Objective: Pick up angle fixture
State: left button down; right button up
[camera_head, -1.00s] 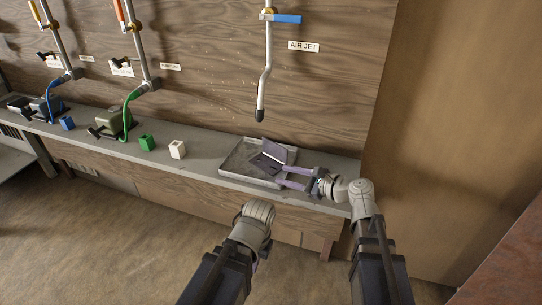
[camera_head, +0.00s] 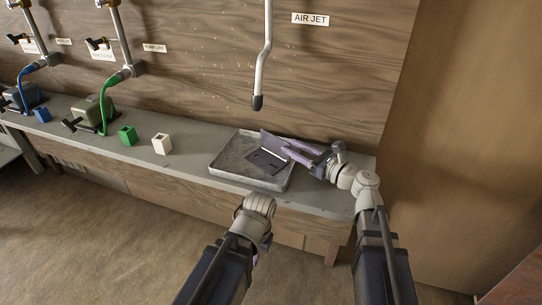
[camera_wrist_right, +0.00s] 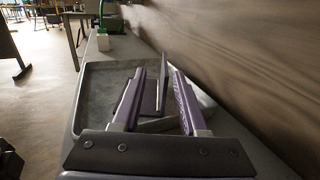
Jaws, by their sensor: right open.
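The angle fixture (camera_head: 268,160) is a dark purple-grey L-shaped plate piece in the grey tray (camera_head: 225,172), with one plate flat and one upright. My right gripper (camera_head: 291,150) reaches in from the right, at the upright plate's right end. In the right wrist view the open purple fingers (camera_wrist_right: 153,72) frame the fixture's upright plate (camera_wrist_right: 164,80), seen nearly edge-on between them. Contact is not visible. Of my left arm, the wrist shows in front of the bench; its fingers are mostly hidden below it.
The tray stands on a narrow grey bench (camera_head: 185,168) against a wood wall. An air jet pipe (camera_head: 262,60) hangs above the tray. White (camera_head: 162,144), green (camera_head: 128,135) and blue (camera_head: 42,115) blocks stand to the left. A wood panel closes the right side.

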aim_at(275, 138)
jog(key=shift+w+f+b, duration=0.45)
jog(key=shift+f, duration=0.3)
jog(key=shift+r+x, duration=0.1)
jog(key=shift+x, duration=1.85)
jog(key=shift+r+x, duration=0.15)
jog(key=shift+x, duration=1.85)
jog(key=shift+d, duration=0.1)
jog(key=shift+c, duration=0.4)
grip_shut()
